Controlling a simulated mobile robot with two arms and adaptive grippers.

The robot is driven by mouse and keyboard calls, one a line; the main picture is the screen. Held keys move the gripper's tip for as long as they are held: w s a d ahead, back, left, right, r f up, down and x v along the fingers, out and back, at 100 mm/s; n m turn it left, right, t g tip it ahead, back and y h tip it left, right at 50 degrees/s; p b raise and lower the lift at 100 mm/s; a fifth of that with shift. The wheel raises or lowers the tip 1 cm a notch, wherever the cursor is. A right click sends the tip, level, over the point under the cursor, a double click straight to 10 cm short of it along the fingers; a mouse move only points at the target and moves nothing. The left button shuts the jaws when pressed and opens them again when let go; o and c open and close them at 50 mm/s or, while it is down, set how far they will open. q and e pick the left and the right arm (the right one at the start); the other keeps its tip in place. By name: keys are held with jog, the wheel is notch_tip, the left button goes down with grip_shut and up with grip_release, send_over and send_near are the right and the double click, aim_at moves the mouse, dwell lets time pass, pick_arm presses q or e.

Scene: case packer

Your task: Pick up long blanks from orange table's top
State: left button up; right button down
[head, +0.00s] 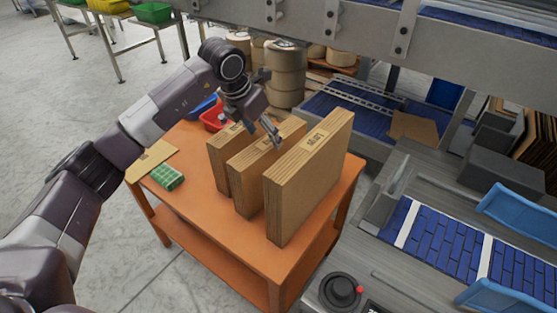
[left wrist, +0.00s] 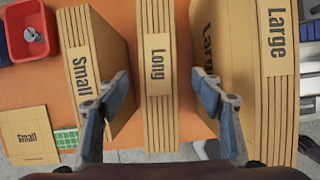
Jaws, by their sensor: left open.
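The long blanks (left wrist: 157,82) are an upright brown cardboard stack with a "Long" label, the middle of three stacks on the orange table (head: 220,258). They also show in the head view (head: 243,190). My left gripper (head: 273,134) hangs over the top of this stack. In the left wrist view its two fingers (left wrist: 163,88) are spread, one on each side of the long stack, with a gap on both sides. Nothing is held. The right gripper is not in view.
The small blanks (left wrist: 88,65) stand close on the left, the large blanks (left wrist: 262,70) close on the right. A red bin (head: 214,119), a green item (head: 167,178) and a flat small blank (head: 152,160) are also on the table. A conveyor machine (head: 440,240) stands at the right.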

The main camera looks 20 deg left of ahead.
aim_at(267, 142)
pick_arm(q)
jog(key=shift+w+d+f, duration=0.2)
jog(key=shift+f, duration=0.25)
jog(key=shift+w+f, duration=0.1)
jog(key=shift+f, duration=0.3)
jog(key=shift+w+f+p, duration=0.1)
jog(key=shift+f+p, duration=0.55)
jog(key=shift+p, duration=0.15)
jog(key=x, duration=0.2)
jog(key=p+x, duration=0.1)
jog(key=shift+w+f, duration=0.25)
jog(key=shift+w, duration=0.1)
jog(key=shift+w+d+f, duration=0.1)
jog(key=shift+f, duration=0.1)
jog(key=c, duration=0.9)
grip_shut()
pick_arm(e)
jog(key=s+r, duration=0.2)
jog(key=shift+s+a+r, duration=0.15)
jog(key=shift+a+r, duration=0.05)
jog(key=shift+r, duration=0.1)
